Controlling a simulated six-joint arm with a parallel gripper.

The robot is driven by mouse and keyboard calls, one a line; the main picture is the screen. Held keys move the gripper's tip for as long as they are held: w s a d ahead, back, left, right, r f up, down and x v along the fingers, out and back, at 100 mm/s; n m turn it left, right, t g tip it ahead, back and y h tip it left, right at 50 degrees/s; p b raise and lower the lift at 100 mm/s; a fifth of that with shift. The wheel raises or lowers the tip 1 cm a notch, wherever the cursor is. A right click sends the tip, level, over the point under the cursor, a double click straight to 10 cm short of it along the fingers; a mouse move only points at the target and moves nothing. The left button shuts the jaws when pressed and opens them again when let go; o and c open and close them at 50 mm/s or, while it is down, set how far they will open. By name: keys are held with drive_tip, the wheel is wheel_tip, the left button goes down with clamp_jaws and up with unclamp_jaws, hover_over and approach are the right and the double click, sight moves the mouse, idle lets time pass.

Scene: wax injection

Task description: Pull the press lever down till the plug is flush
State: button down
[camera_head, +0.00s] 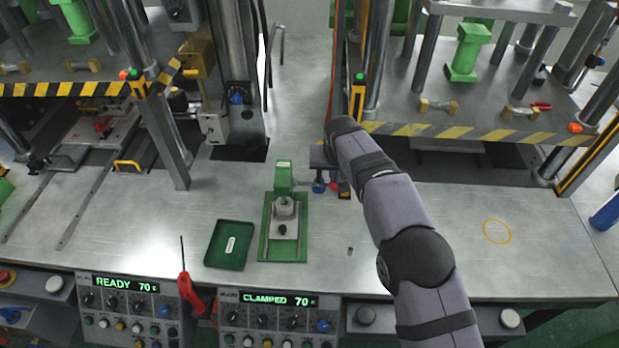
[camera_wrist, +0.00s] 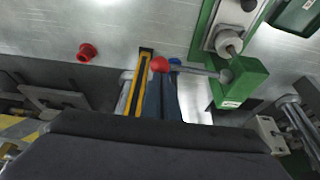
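The small green press (camera_head: 284,175) stands on the metal bench, with a grey cylindrical part (camera_head: 284,206) under its head. The press also shows in the wrist view (camera_wrist: 243,84). Its lever (camera_wrist: 205,73) sticks out sideways, roughly level in the head view, and ends in a red knob (camera_head: 335,186); the knob also shows in the wrist view (camera_wrist: 159,64). A blue piece (camera_head: 318,187) is near the knob. My gripper (camera_head: 333,178) is right at the lever's outer end. I cannot tell contact or finger opening. The plug's seating is too small to judge.
A green tray (camera_head: 230,246) lies left of the press. Control boxes reading READY (camera_head: 130,302) and CLAMPED (camera_head: 275,318) stand along the front, with a red-handled screwdriver (camera_head: 188,290) between. A red part (camera_wrist: 87,52) lies on the bench.

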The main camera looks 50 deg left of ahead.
drive_tip(key=shift+s+f+b, duration=0.1)
drive_tip(key=shift+f+b, duration=0.5)
drive_tip(key=shift+f, duration=0.75)
drive_tip(key=shift+r, duration=0.15)
wheel_tip(320, 180, up, 11)
drive_tip(key=p, duration=0.8)
idle(0.5)
